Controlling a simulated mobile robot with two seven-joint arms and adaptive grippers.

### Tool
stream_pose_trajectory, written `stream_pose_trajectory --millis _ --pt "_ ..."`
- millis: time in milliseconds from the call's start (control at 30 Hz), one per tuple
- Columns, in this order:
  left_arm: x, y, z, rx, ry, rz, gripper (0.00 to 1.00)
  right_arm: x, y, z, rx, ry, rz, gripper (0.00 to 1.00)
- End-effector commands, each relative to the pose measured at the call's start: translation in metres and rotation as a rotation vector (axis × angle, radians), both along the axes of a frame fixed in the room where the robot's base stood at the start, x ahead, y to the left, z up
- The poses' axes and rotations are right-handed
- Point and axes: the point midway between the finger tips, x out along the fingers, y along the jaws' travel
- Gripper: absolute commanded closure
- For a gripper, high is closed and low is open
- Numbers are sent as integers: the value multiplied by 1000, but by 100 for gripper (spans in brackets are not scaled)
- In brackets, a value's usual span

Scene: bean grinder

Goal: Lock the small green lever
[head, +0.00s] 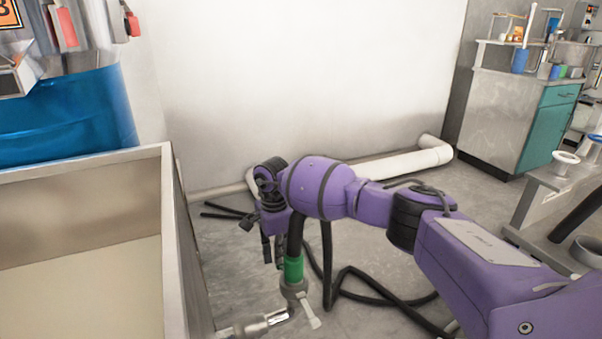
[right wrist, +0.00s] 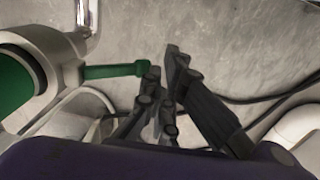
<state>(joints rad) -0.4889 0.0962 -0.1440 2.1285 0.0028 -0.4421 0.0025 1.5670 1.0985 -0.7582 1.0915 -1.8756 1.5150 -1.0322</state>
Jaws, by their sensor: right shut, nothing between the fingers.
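The small green lever (right wrist: 112,71) sticks out to the right from a grey metal fitting (right wrist: 62,52) in the right wrist view. Its far end is right beside the dark fingers of my right gripper (right wrist: 163,78); I cannot tell whether they touch. The right gripper is shut with nothing in it. In the head view, my right gripper (head: 273,258) points down just left of a green collar (head: 293,270) on a pipe. A pale lever (head: 311,314) sits below that collar. I cannot make out the small green lever in the head view. My left gripper is not in view.
Dark hoses (head: 372,288) run over the grey floor behind and beside the fitting. A large open metal bin (head: 168,240) stands at the left, with a blue drum (head: 70,115) behind it. A white pipe (head: 400,163) lies along the wall.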

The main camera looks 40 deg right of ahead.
Motion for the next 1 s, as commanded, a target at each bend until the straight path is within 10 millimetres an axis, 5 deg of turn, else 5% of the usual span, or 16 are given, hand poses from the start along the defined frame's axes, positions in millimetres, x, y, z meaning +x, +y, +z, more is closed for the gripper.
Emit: stream_pose_trajectory --millis 433,1000 --pt "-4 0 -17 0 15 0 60 -6 3 -21 26 90 2 100" --pt "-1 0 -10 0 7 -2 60 -23 7 -44 25 91 0 100"
